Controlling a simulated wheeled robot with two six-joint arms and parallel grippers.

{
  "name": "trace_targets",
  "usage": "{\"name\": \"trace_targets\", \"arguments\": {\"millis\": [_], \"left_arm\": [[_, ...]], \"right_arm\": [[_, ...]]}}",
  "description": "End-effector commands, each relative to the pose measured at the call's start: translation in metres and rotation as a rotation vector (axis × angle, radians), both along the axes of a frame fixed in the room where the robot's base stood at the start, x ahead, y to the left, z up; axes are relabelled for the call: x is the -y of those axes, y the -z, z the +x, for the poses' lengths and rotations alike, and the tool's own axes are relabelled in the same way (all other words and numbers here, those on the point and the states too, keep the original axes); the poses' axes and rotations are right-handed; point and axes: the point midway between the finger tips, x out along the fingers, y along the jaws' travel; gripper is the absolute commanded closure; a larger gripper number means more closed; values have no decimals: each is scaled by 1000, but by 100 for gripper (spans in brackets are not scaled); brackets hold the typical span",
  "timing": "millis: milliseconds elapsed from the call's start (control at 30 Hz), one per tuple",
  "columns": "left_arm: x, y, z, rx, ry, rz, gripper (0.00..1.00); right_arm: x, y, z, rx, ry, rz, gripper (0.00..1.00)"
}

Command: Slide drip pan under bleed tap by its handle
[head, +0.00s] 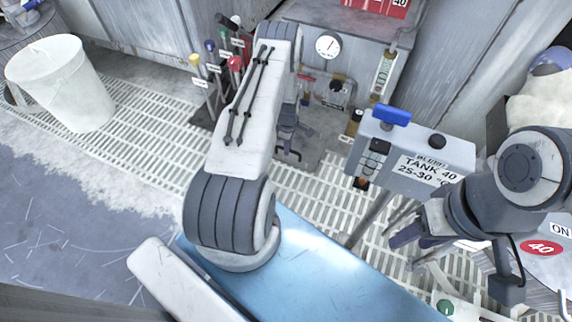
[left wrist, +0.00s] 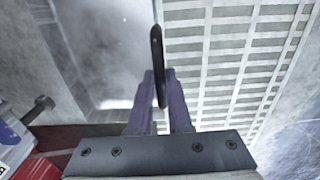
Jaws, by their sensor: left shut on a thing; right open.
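My left gripper (head: 288,152) reaches down at the foot of the grey cabinet, partly hidden by my own arm. In the left wrist view its purple fingers (left wrist: 160,100) are shut on a thin dark upright handle (left wrist: 157,50). A grey, shallow pan-like surface (left wrist: 110,40) lies just left of the handle, apparently the drip pan; its far parts are cut off. In the head view the pan is mostly hidden by my arm. A small brass-and-grey valve assembly (head: 337,92) on the cabinet may hold the bleed tap; I cannot tell surely. My right gripper (head: 412,240) is open and empty.
A control box (head: 420,160) marked TANK 40 stands right of my left arm. Several colored levers (head: 215,65) stand left of it. A white bucket (head: 62,85) is at far left. Slatted grating (head: 140,135) covers the floor, with open room to the left.

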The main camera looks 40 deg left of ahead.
Motion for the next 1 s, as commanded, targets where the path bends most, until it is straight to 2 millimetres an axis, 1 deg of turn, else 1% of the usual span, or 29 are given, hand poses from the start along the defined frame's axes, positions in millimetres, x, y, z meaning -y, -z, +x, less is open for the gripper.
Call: {"name": "trace_targets", "arguments": {"millis": [100,700,833,1000], "left_arm": [[-3,2,8,6,1,4,100],[-13,2,41,5,0,2,100],[-14,1,46,5,0,2,100],[-15,0,48,3,0,2,100]], "right_arm": [[0,7,0,0,0,0,50],[0,37,0,0,0,0,50],[0,41,0,0,0,0,50],[0,41,0,0,0,0,50]]}}
